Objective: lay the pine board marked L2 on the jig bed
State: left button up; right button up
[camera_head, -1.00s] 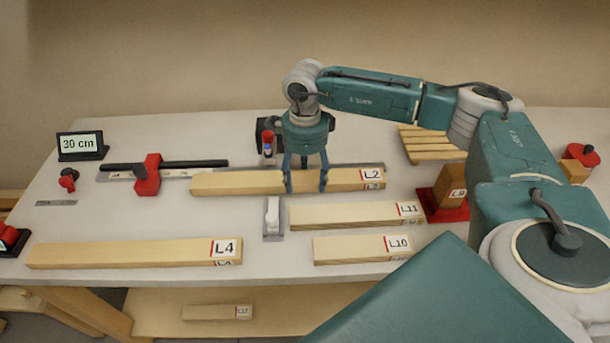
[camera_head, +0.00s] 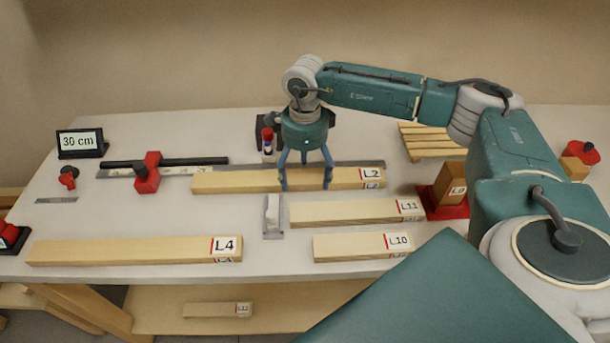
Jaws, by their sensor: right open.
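The pine board marked L2 (camera_head: 250,181) lies level at the middle of the bench, its label at the right end. It lies along the front of the long grey metal strip of the jig (camera_head: 355,164); whether it rests fully on a bed surface cannot be told, as the board hides what is under it. My right gripper (camera_head: 306,186) is open, pointing down over the board. Its fingers are spread along the middle of the board, with tips still at board height. My left gripper is not in view.
A red clamp (camera_head: 147,173) sits on the rail left of L2. Boards L11 (camera_head: 345,213), L10 (camera_head: 350,247) and L4 (camera_head: 130,250) lie nearer. A red holder (camera_head: 440,206) with a block stands at right.

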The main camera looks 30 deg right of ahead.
notch_tip(320, 180, up, 11)
jog(key=b, duration=0.2)
jog(key=shift+b, duration=0.35)
jog(key=shift+r, duration=0.2)
